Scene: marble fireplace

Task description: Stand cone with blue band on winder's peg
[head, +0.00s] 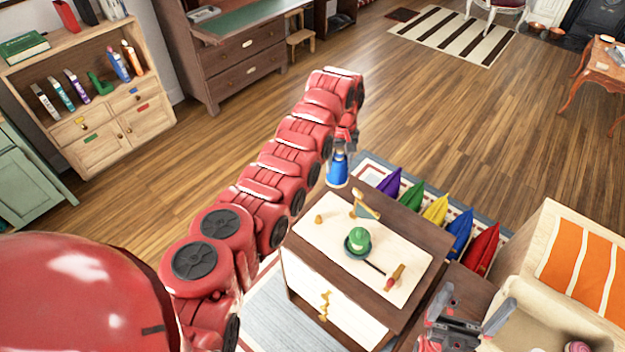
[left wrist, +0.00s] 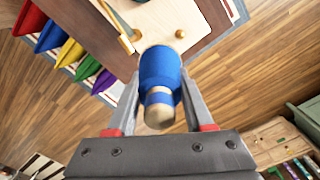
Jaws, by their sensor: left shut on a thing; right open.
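My left gripper (head: 346,143) is shut on the blue cone (head: 337,172), which hangs below it, roughly upright, beside the far left corner of the cabinet. In the left wrist view the cone (left wrist: 160,68) is between the fingers (left wrist: 157,118), its tan narrow end towards the camera. On the cabinet's pale top, the winder shows a green piece on a dark round base (head: 357,243), a brass post (head: 362,206) and a red-handled crank (head: 395,276). A small wooden knob (head: 318,219), perhaps the peg, stands apart from the cone. My right gripper (head: 463,322) is open and empty.
The cabinet's pale top (head: 330,235) has bare room around the winder. Coloured cushions (head: 435,210) stand behind it on a rug. A cream sofa (head: 530,270) is at the right, and a bookcase (head: 95,85) at the far left.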

